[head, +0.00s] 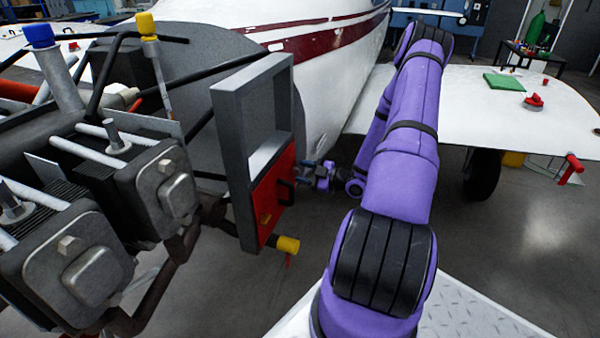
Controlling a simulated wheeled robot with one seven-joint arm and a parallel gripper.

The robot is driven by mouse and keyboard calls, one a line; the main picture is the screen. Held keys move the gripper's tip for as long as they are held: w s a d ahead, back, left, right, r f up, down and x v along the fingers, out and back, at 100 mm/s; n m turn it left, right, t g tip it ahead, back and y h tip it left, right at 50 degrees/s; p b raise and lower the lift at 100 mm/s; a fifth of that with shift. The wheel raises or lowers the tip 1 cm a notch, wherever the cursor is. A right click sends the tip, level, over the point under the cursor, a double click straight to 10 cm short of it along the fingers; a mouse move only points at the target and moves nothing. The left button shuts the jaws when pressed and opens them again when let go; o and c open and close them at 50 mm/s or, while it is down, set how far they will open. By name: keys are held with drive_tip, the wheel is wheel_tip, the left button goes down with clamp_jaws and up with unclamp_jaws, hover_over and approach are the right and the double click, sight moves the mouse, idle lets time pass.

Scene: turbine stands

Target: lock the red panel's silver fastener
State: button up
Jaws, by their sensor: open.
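The red panel (272,196) fills the lower part of an upright grey frame (226,150) near the middle of the head view, seen at a steep angle. My gripper (307,172), at the end of my purple arm, is just right of the panel's upper right edge. It is open. I cannot tell whether it touches the panel.
A yellow-capped part (288,244) sticks out below the panel. Engine cylinders (160,185) crowd the left. Open floor lies below the frame.

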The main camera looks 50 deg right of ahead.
sight(300, 171)
drive_tip(key=shift+v, duration=1.95)
drive_tip(key=shift+c, duration=0.5)
